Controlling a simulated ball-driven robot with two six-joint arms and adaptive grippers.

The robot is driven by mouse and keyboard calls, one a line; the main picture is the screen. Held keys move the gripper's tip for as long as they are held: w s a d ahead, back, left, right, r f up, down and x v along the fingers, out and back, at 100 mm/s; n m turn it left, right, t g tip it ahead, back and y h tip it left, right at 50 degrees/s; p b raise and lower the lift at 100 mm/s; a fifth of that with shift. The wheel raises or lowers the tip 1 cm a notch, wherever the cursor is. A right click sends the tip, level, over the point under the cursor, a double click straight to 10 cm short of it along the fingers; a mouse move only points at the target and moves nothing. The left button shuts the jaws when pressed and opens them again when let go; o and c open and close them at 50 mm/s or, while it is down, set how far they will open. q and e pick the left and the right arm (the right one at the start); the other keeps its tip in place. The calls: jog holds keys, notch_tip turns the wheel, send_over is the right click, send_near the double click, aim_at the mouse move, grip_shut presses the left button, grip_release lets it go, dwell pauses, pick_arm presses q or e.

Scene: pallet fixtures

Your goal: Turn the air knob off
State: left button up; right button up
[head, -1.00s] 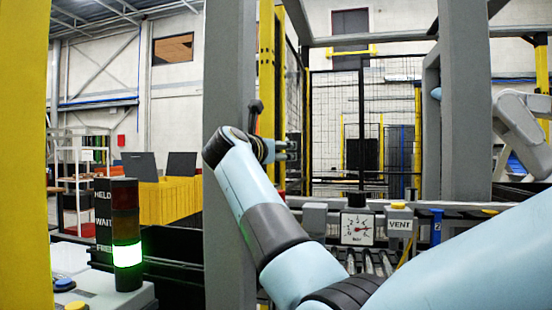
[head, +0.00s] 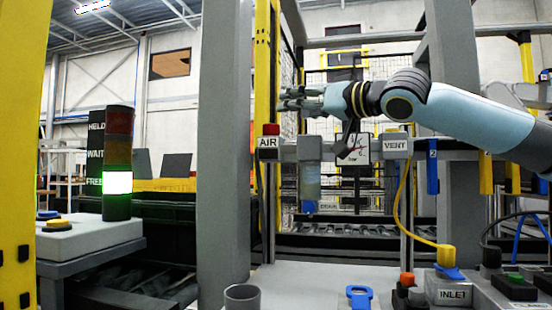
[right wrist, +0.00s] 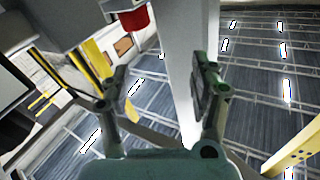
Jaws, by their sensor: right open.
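The air knob (head: 271,129) is a small red knob on top of a grey block with an AIR label (head: 268,142), left of centre in the head view. In the right wrist view the red knob (right wrist: 136,18) shows at the top edge, with its pale block partly cut off. My right gripper (head: 288,98) points left, a little above and to the right of the knob in the head view. Its two fingers (right wrist: 162,80) are apart with nothing between them, and the knob is outside them. My left gripper is not seen.
A grey post (head: 222,200) stands left. The stack light (head: 118,183) glows green at FREE.

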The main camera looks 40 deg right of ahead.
aim_at(276, 125)
pick_arm(q)
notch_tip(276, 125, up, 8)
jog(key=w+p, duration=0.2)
jog(key=p, duration=0.7)
pick_arm(e)
jog(key=shift+w+d+f+n+g+h, duration=0.15)
jog(key=shift+w+f+h, duration=0.25)
jog(key=shift+w, duration=1.3)
jog(key=shift+w+d+f+n+g+h, duration=0.1)
jog(key=shift+w+d+f+h, duration=0.2)
jog(key=shift+w, duration=1.35)
jog(key=shift+w+d+f+n+g+h, duration=0.15)
jog(key=shift+w+f+h, duration=0.3)
jog(key=shift+w, duration=1.25)
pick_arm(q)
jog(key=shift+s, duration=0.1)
pick_arm(e)
jog(key=shift+a, duration=0.1)
jog(key=c, duration=1.1)
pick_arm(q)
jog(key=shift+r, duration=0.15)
pick_arm(e)
jog(key=shift+c, duration=0.2)
